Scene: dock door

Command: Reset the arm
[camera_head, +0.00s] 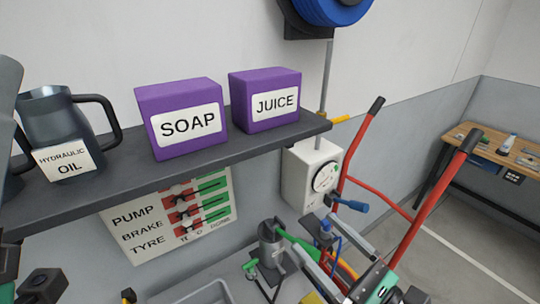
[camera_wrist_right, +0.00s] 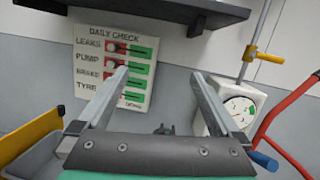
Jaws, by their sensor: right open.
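My right gripper (camera_head: 313,233) is open and empty in the head view, low in the middle right, below the shelf and in front of the wall dial box. In the right wrist view its two fingers (camera_wrist_right: 160,72) are spread apart with nothing between them, pointing at the wall under the shelf. The daily check board (camera_wrist_right: 112,65) with red and green markers shows behind the fingers. The board also shows in the head view (camera_head: 125,245), partly cut off by the shelf. My left gripper's jaws do not show; only dark parts appear at the lower left.
A dark shelf (camera_head: 110,190) carries a hydraulic oil jug (camera_head: 62,125), a purple soap box (camera_head: 170,95) and a purple juice box (camera_head: 268,82). The white dial box (camera_head: 296,180) hangs under its right end. A red hand truck (camera_head: 413,235) stands close to the right gripper.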

